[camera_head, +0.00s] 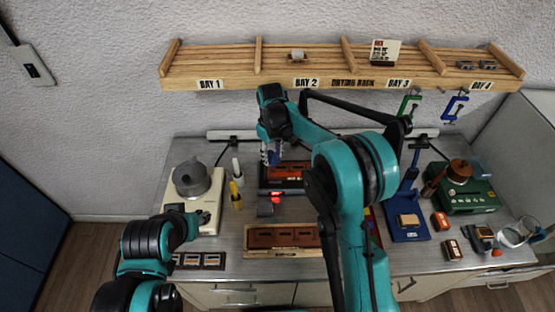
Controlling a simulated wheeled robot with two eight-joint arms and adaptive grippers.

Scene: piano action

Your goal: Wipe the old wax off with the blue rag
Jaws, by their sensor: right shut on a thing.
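My right arm reaches from the lower middle over the bench. Its gripper (271,153) points down at the back edge of the black tray with the orange-brown block (290,170). It is shut on a small blue thing, which looks like the blue rag; the fingers cover most of it, and contact with the block is unclear. No old wax can be made out at this size. My left gripper (203,217) is low at the left, by the front right corner of the cream hot plate (207,201); its jaws are too small and dark to read.
A grey pot (191,178) stands on the hot plate. Yellow and white bottles stand right of it. A wooden tray with a brown block (283,237) lies in front. A blue stand (408,225) and a green machine (470,192) are at right. A wooden rack (330,72) spans the wall.

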